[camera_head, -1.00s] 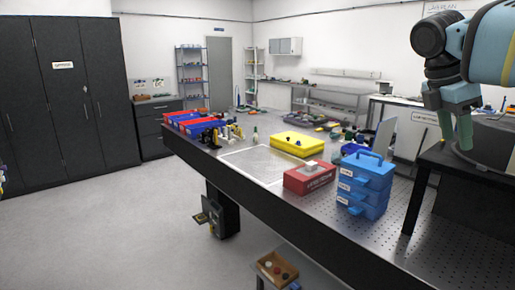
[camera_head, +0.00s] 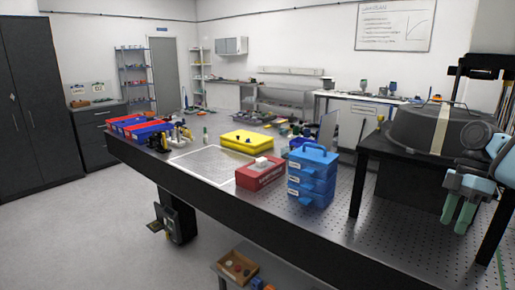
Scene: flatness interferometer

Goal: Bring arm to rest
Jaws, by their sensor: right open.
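My right gripper (camera_head: 466,215) is at the right edge of the head view, with two green fingers pointing down. The fingers are apart and nothing shows between them. It hangs in front of a small black raised table (camera_head: 393,150), nearer to me than that table. My right arm comes in from the right edge and is mostly cut off. My left gripper does not show.
A long perforated bench (camera_head: 346,237) runs across the view. On it stand a blue drawer case (camera_head: 312,178), a red box (camera_head: 260,175), a yellow case (camera_head: 249,142) and blue and red bins (camera_head: 140,128). A black domed unit (camera_head: 415,127) sits on the raised table. The floor at left is clear.

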